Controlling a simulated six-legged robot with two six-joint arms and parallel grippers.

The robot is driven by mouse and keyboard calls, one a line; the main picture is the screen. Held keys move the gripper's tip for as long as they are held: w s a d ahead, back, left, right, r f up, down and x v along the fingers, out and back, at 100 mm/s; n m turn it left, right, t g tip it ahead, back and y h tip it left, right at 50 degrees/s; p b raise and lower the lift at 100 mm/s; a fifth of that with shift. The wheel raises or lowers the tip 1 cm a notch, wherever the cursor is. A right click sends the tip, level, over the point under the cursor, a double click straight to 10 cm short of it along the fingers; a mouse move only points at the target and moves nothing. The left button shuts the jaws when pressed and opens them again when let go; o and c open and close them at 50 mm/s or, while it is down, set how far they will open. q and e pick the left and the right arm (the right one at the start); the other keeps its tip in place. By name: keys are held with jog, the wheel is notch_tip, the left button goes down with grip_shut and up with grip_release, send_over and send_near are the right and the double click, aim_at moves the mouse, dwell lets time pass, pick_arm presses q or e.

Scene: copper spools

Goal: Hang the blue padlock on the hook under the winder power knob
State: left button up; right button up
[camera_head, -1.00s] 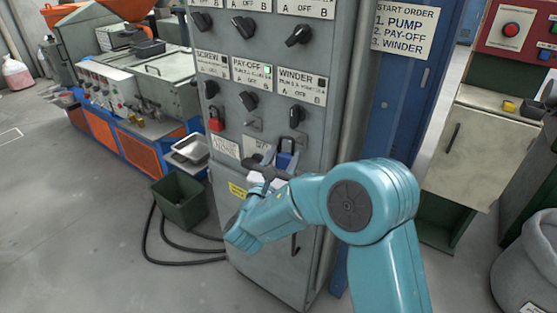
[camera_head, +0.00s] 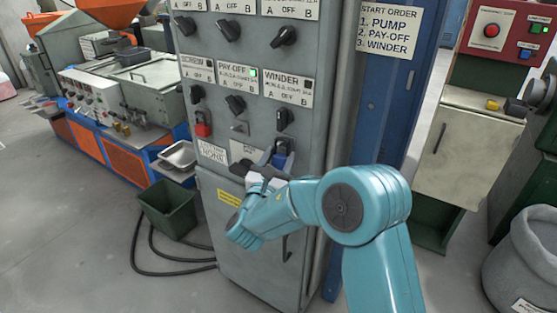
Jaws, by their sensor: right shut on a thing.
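The blue padlock (camera_head: 281,159) is upright at the front of the grey cabinet, just below the winder power knob (camera_head: 284,118). My right gripper (camera_head: 262,171) is shut on the blue padlock, reaching it from below. The padlock's grey shackle points up towards the knob. The hook under this knob cannot be made out behind the shackle, so I cannot tell whether the shackle is around it. My left gripper is not in view.
A red padlock (camera_head: 203,129) hangs under the screw knob (camera_head: 197,94). The pay-off knob (camera_head: 235,104) lies between, with a small bracket (camera_head: 239,127) below it. A green bin (camera_head: 168,208) and black cables stand on the floor at the left. A blue post (camera_head: 376,110) borders the cabinet's right.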

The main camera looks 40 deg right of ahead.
dwell(0.4)
jog(key=o, duration=1.2)
